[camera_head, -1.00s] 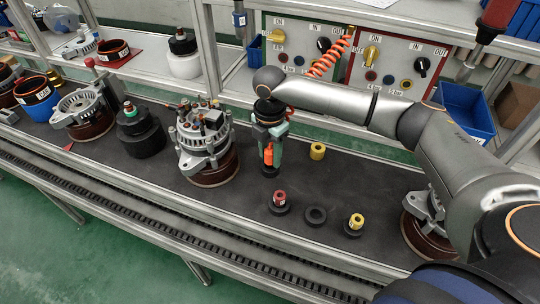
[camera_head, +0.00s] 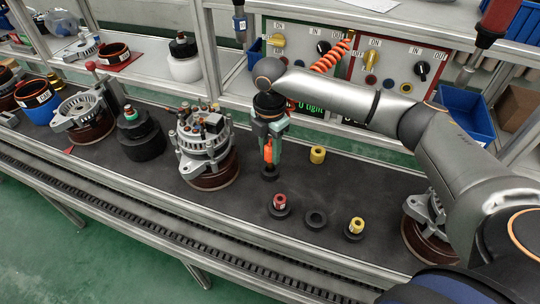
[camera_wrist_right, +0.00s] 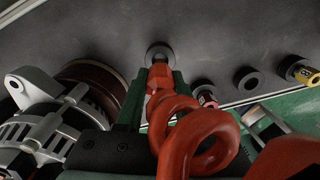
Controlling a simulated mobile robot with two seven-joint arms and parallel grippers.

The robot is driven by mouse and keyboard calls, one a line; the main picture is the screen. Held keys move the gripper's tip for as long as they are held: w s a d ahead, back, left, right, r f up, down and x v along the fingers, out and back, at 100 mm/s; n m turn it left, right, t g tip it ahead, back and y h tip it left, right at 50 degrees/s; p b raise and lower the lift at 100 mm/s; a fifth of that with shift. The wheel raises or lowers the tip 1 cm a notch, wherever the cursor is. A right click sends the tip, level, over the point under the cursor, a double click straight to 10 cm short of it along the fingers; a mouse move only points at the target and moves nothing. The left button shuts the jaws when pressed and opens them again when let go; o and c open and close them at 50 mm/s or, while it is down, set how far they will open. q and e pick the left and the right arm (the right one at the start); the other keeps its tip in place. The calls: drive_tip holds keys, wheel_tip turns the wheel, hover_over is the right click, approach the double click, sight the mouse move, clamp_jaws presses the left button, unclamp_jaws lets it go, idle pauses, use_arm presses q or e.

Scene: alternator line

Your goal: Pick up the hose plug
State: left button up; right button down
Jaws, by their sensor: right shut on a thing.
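The hose plug (camera_head: 268,153) is orange and hangs upright between the fingers of my right gripper (camera_head: 268,146). In the right wrist view the fingers (camera_wrist_right: 155,88) are shut around the plug (camera_wrist_right: 158,75), with the red hose coil (camera_wrist_right: 190,130) in front. A black ring holder (camera_head: 270,173) stands on the mat just below the plug. In the wrist view the plug's tip is over the holder (camera_wrist_right: 159,50); I cannot tell exactly how large the gap is. My left gripper is not in view.
An alternator (camera_head: 203,145) stands close left of the gripper. A yellow piece (camera_head: 317,155) is to the right. A red piece (camera_head: 280,202), an empty black ring (camera_head: 315,219) and another yellow piece (camera_head: 356,226) are in front. The control panel (camera_head: 385,62) is behind.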

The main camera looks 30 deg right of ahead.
drive_tip(key=s+a+r+p, duration=0.1)
drive_tip(key=s+a+r, duration=0.7)
drive_tip(key=s+r, duration=0.2)
drive_tip(key=shift+s+a+r, duration=0.25)
drive_tip(key=shift+s+r, duration=0.05)
drive_tip(key=shift+s, duration=0.3)
drive_tip(key=c, duration=1.1)
unclamp_jaws()
clamp_jaws()
